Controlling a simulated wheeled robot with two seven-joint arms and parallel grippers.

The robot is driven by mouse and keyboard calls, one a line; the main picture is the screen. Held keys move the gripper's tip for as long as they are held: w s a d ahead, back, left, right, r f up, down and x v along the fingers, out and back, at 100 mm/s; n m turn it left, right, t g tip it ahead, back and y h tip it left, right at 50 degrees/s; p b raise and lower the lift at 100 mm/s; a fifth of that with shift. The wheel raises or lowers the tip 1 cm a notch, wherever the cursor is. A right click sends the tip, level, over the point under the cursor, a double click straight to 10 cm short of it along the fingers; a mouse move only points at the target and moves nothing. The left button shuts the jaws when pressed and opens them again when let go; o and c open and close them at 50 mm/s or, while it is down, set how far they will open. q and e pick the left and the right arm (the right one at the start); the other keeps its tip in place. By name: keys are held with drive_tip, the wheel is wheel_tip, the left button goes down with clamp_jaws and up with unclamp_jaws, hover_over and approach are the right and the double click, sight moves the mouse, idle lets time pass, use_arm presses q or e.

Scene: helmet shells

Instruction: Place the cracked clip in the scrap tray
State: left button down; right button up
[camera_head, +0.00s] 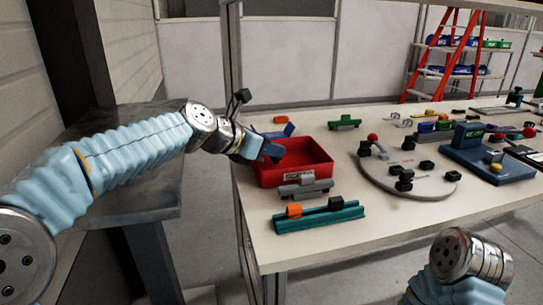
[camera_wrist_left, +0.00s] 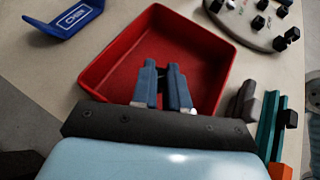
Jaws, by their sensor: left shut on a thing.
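The red scrap tray (camera_head: 264,176) stands at the table's left end, and it fills the middle of the left wrist view (camera_wrist_left: 124,68). My left gripper (camera_head: 271,151) is over the tray's left part, fingers pointing into it. In the left wrist view its blue fingers (camera_wrist_left: 166,84) stand close together above the tray floor. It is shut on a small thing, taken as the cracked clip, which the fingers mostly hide. A small whitish bit shows beside one finger. The crack cannot be made out. My right forearm shows at bottom right; its gripper is out of view.
A grey block (camera_head: 305,188) and a teal rail (camera_head: 320,217) with an orange and a black clip lie in front of the tray. A blue holder (camera_head: 280,132) is behind it. A round grey board (camera_head: 432,188) with black knobs stands to the right.

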use_arm(q)
drive_tip(key=shift+f, duration=0.5)
drive_tip(key=shift+r, duration=0.1)
drive_tip(key=c, duration=1.1)
unclamp_jaws()
drive_tip(key=shift+r, duration=0.1)
drive_tip(key=p+v, duration=0.1)
drive_tip(key=v, duration=1.1)
